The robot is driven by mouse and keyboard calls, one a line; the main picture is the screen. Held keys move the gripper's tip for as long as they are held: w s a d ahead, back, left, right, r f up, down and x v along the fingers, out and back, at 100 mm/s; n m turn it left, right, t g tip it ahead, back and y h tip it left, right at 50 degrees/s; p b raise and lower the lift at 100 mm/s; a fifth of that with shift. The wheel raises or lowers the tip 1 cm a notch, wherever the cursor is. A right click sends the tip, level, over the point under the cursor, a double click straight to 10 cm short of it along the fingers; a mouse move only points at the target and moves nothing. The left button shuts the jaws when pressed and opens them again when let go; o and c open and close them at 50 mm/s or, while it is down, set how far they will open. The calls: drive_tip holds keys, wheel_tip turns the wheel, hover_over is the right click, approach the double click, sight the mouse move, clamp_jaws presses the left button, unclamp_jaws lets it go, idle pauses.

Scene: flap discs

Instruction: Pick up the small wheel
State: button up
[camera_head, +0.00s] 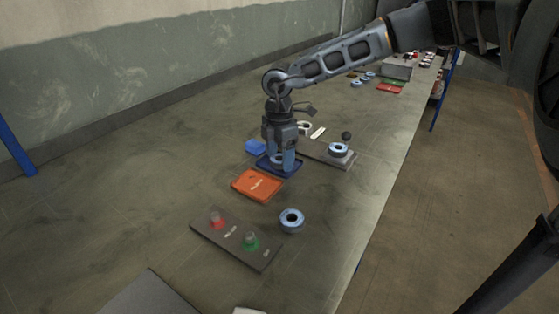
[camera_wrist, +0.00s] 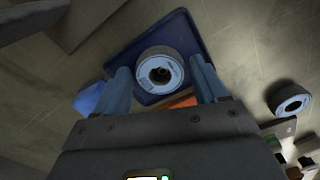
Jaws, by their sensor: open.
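A small wheel (camera_wrist: 160,73) with a pale blue face and dark rim lies on a dark blue tray (camera_wrist: 188,32). In the wrist view it sits between and just beyond the two fingertips of my gripper (camera_wrist: 166,82), which is open. In the head view my gripper (camera_head: 283,165) points down over the blue tray (camera_head: 264,167), and its fingers mostly hide the wheel there. I cannot tell whether the fingers touch it. A second wheel (camera_head: 291,220) lies on the table, and it also shows in the wrist view (camera_wrist: 290,100). A third wheel (camera_head: 338,150) sits on a grey fixture.
An orange tray (camera_head: 257,185) lies in front of the blue tray. A blue block (camera_head: 255,146) is beside it. A panel with red and green buttons (camera_head: 235,243) lies nearer. The grey fixture (camera_head: 314,153) with a dark knob (camera_head: 346,135) stands close on the right. The left table area is clear.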

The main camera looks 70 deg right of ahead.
drive_tip(key=c, duration=0.9)
